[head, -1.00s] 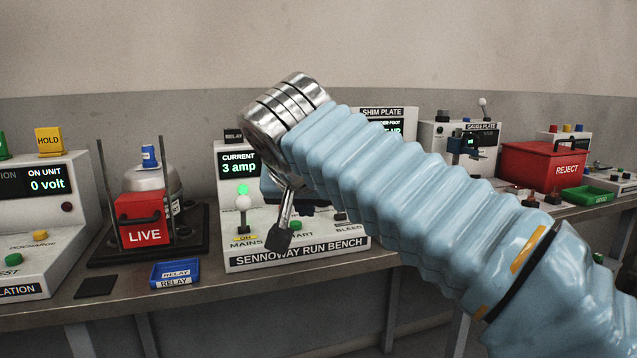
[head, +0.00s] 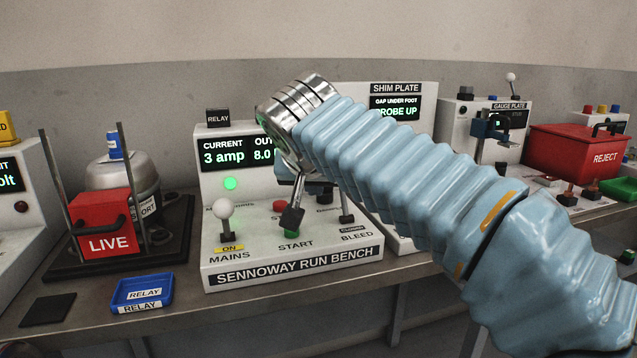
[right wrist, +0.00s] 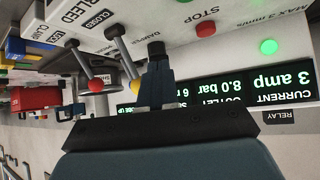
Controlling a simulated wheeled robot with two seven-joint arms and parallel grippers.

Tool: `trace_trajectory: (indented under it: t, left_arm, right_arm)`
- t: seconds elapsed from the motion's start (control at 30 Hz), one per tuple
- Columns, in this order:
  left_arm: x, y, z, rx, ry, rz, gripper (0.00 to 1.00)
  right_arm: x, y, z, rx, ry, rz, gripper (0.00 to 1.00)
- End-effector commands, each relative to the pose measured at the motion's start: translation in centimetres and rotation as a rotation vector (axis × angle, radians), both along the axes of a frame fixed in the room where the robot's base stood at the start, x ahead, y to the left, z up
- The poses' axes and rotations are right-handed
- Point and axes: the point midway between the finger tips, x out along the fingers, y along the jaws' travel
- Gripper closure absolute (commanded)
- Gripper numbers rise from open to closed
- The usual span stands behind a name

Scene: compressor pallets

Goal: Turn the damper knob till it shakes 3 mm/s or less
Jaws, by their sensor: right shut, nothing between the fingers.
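The Sennoway run bench (head: 205,262) stands ahead. Its damper knob (head: 325,195) is small and dark, partly masked by my arm. My right gripper (head: 311,187) is shut and empty at the knob, mostly hidden by my wrist. In the right wrist view, upside down, the shut fingers (right wrist: 157,82) point at the black knob (right wrist: 156,49) beside the DAMPER label; I cannot tell whether they touch. The lamp (head: 230,184) by the MAX 3 mm/s label is lit green. My left gripper is out of view.
The red STOP button (head: 279,205), green START button (head: 292,232), MAINS lever (head: 224,211) and BLEED lever (head: 346,206) crowd the panel. A blue relay tray (head: 142,291) and red LIVE box (head: 103,222) stand left. A red reject bin (head: 575,150) stands right.

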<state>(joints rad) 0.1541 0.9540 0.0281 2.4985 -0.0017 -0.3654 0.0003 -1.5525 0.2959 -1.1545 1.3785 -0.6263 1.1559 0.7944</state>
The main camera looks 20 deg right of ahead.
Motion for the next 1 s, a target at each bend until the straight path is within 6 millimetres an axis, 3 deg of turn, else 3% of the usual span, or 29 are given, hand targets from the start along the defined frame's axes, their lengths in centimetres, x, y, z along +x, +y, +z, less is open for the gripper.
trace_trajectory:
  t: [0.27,0.5,1.0]
  left_arm:
    - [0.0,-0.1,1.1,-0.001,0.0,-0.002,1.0]
    - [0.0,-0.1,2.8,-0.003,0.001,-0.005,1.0]
    - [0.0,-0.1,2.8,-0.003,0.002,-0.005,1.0]
  right_arm:
    - [4.1,-1.6,-3.8,-0.001,0.003,-0.004,1.0]
    - [7.1,-2.6,-3.5,0.0,0.0,-0.003,1.0]
    - [7.7,-2.7,-3.7,0.001,0.0,0.001,1.0]
